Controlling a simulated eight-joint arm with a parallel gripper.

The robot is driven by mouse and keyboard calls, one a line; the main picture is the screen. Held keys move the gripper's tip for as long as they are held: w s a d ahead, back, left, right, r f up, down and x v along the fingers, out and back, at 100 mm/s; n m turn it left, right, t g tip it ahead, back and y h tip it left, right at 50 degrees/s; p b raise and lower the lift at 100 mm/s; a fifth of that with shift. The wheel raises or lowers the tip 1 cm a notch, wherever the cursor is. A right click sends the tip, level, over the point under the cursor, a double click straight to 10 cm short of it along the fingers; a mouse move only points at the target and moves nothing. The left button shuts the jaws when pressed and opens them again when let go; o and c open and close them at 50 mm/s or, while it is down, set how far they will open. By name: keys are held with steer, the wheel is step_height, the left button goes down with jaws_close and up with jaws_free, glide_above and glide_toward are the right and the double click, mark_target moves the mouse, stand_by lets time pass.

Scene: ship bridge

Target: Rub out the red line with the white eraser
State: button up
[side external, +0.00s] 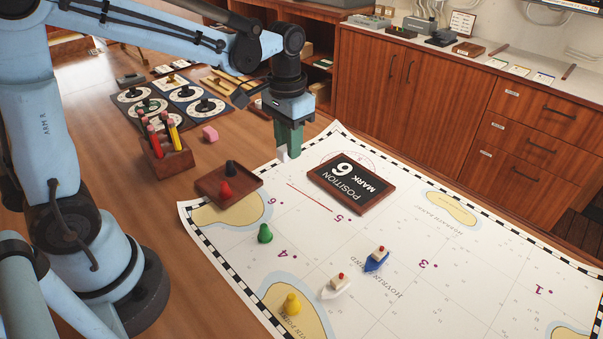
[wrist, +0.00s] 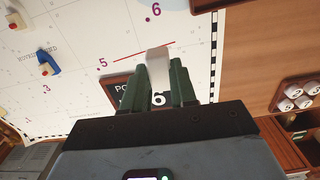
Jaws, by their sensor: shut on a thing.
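My gripper (side external: 288,147) is shut on the white eraser (side external: 282,154), which points down from the green fingers near the chart's far edge. In the wrist view the eraser (wrist: 158,66) sticks out between the fingertips of my gripper (wrist: 164,76). The thin red line (side external: 309,196) is on the white chart (side external: 330,245), left of the position plaque. In the side view the eraser is beyond the line's far end. In the wrist view the red line (wrist: 135,53) passes close by the eraser's tip, which covers part of it. I cannot tell whether the eraser touches the chart.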

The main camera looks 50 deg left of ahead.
steer(key=a+f, duration=0.1)
steer(key=f, duration=0.1)
steer(key=w+a+f, duration=0.1)
steer(key=f, duration=0.1)
steer(key=shift+a, duration=0.2)
steer(key=shift+w+a+f, duration=0.1)
steer(key=shift+a+f, duration=0.1)
steer(key=shift+f, duration=0.45)
steer(key=f, duration=0.3)
steer(key=shift+d+f, duration=0.2)
steer(key=shift+f, duration=0.2)
steer(key=d, duration=0.4)
steer(key=w+d, duration=0.1)
steer(key=d, duration=0.8)
steer(key=shift+w+r, duration=0.1)
steer(key=shift+w, duration=0.05)
steer(key=a, duration=0.4)
steer(key=s+a, duration=0.1)
steer(key=a, duration=0.8)
steer(key=shift+s+a, duration=0.15)
steer(key=shift+s, duration=0.05)
steer(key=shift+f, duration=0.4)
stand_by(2.7)
